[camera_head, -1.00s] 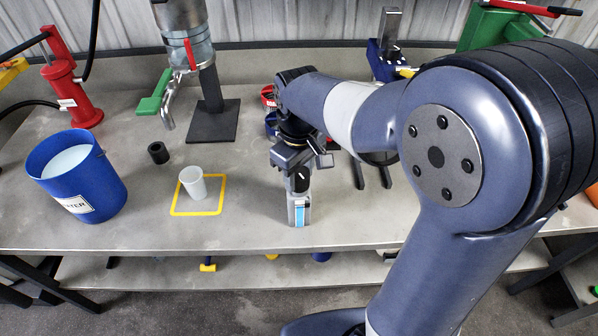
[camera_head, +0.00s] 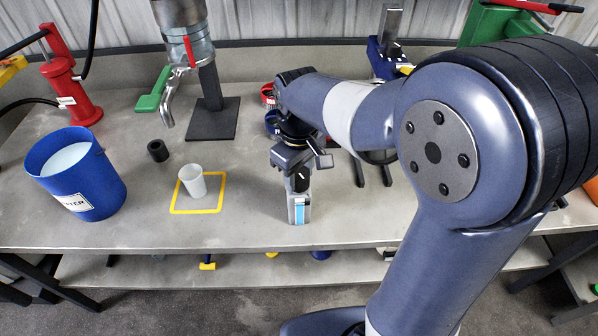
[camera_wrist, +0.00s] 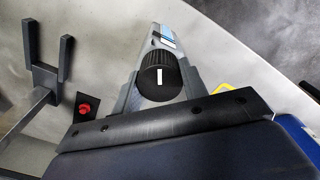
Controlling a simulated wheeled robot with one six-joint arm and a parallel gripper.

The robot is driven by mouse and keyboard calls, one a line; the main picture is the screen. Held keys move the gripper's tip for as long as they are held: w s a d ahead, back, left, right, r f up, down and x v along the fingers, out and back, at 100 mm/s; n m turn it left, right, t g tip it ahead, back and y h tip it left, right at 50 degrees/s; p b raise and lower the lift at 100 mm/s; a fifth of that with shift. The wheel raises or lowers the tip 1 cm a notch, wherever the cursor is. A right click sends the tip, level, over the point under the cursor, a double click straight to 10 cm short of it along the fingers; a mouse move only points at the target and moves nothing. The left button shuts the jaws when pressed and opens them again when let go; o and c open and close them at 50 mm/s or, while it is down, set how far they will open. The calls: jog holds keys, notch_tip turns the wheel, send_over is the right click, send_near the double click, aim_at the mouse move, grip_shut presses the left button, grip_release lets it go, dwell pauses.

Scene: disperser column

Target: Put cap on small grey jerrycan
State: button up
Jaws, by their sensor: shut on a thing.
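The small grey jerrycan (camera_head: 299,214), with a blue and white label, stands upright near the front edge of the bench. It also shows in the wrist view (camera_wrist: 158,42). My gripper (camera_head: 299,172) is directly above it, pointing down. In the wrist view my gripper (camera_wrist: 160,84) is shut on the round black cap (camera_wrist: 160,74), which has a white mark on top. The cap (camera_head: 299,182) sits at the top of the jerrycan. The neck is hidden under it, so I cannot tell whether the cap is seated or threaded.
A white cup (camera_head: 193,181) stands by a yellow square outline (camera_head: 222,190) to the left. A black ring-shaped piece (camera_head: 157,151) and a blue water bucket (camera_head: 105,185) are farther left. A dispenser stand (camera_head: 212,118) stands behind. The bench between cup and jerrycan is clear.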

jog(key=shift+f, duration=0.5)
dwell(0.9)
jog(key=o, duration=1)
jog(key=shift+o, duration=0.5)
jog(key=o, duration=0.4)
jog(key=shift+r+p, duration=3)
jog(key=shift+r, duration=0.55)
